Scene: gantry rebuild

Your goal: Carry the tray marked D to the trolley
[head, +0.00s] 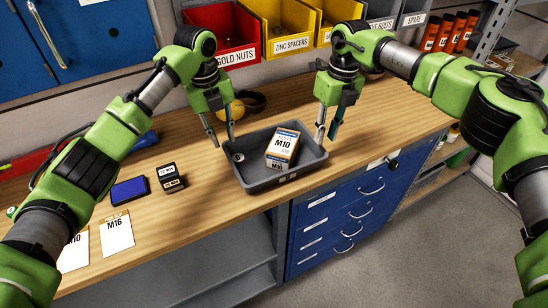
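A dark grey tray (248,174) sits on the wooden bench near its front edge. A white and orange box marked M10 (282,147) and a small round light piece (239,157) lie in it. Small labels show on its front wall, too small to read, so I cannot confirm the D. My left gripper (221,136) is open at the tray's left end, fingers pointing down. My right gripper (327,134) is open at its right end, fingers pointing down. I cannot tell whether either gripper touches the rim. No trolley shows.
The bench (205,205) holds a blue-faced box (129,191), small black blocks (170,176), white M16 card (116,233) and tape roll (250,101). Red (222,32) and yellow bins stand behind. Blue drawers (335,220) are below; grey floor (425,245) is open at right.

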